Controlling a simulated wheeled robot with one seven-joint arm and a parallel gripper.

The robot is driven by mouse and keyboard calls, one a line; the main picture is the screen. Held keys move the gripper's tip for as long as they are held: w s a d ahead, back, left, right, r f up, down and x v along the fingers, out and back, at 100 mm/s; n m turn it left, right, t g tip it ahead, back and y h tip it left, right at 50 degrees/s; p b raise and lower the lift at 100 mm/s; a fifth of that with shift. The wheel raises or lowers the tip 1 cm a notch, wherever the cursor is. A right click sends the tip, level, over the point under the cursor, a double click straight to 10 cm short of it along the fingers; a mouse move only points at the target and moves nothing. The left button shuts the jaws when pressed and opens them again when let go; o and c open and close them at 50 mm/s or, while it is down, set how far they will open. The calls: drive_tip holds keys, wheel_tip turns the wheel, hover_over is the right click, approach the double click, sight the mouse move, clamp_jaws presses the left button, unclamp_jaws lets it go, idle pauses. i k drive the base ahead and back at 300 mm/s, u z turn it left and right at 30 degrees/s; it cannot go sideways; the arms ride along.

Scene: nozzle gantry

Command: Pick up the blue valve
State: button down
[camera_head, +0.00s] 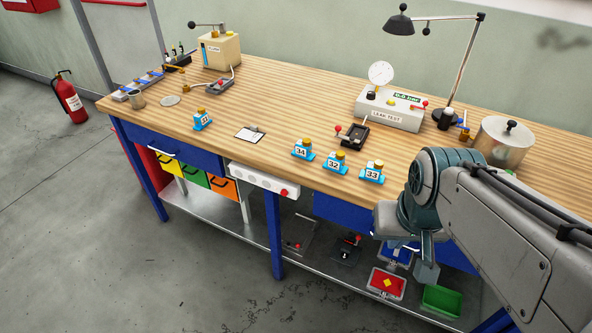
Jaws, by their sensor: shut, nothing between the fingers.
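Several small blue valves with brass tops and white number labels stand upright on the wooden table. Valve 34 (302,151), valve 32 (335,164) and valve 33 (372,173) stand near the front edge, right of the middle. Another blue valve (202,121) stands apart on the left; its number is hard to read. My arm comes in from the right. My gripper (425,274) hangs low in front of the table's front edge, below and right of valve 33. It is shut and empty, touching no valve. My arm partly hides the table's right end.
Behind stand a leak tester (390,112), a lamp (446,115) and a metal pot (503,142). A lower shelf holds a red bin (386,284) and a green tray (441,301). The table's left-middle is mostly clear.

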sight(305, 153)
drive_tip(key=z, duration=0.2)
drive_tip(key=k, duration=0.25)
drive_tip(key=u, duration=1.15)
drive_tip(key=i, duration=0.65)
drive_tip(key=z, duration=0.55)
drive_tip(key=i, duration=0.55)
drive_tip(key=z, duration=0.65)
